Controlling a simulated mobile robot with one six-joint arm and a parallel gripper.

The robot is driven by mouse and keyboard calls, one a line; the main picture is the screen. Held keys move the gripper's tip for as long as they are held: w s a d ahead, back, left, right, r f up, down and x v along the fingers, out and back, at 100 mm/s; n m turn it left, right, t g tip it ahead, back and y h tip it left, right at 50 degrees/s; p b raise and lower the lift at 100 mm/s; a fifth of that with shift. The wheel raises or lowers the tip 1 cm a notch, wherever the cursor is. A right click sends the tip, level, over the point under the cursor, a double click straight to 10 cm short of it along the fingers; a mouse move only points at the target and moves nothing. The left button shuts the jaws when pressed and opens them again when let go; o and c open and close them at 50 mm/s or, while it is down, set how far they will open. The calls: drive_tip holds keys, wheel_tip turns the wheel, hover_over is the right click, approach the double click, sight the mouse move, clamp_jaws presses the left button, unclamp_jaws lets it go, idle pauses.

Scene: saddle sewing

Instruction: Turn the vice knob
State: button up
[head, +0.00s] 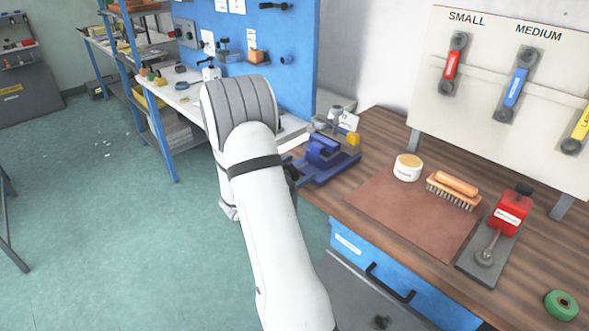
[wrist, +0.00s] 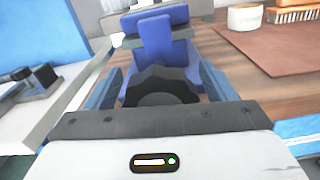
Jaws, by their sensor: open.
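The blue vice (head: 328,158) stands at the left edge of the wooden bench in the head view. In the wrist view the vice (wrist: 158,40) is straight ahead of my gripper. Its black, ridged vice knob (wrist: 160,84) faces the wrist camera, and its lower part is hidden behind the gripper body. My gripper (wrist: 162,82) is open, with one blue-grey finger on each side of the knob. I cannot tell whether either finger touches it. In the head view my arm hides most of the gripper.
A tool board (head: 480,75) stands behind. A blue pegboard (head: 290,60) is at the back left.

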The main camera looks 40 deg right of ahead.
drive_tip(key=shift+c, duration=0.6)
drive_tip(key=c, duration=0.9)
drive_tip(key=shift+f+m+b, duration=0.2)
drive_tip(key=shift+m+b, duration=0.1)
drive_tip(key=shift+b, duration=0.5)
drive_tip(key=shift+r+m+b, duration=0.1)
drive_tip(key=shift+m+b, duration=0.3)
drive_tip(key=shift+r, duration=0.1)
drive_tip(key=o, duration=1)
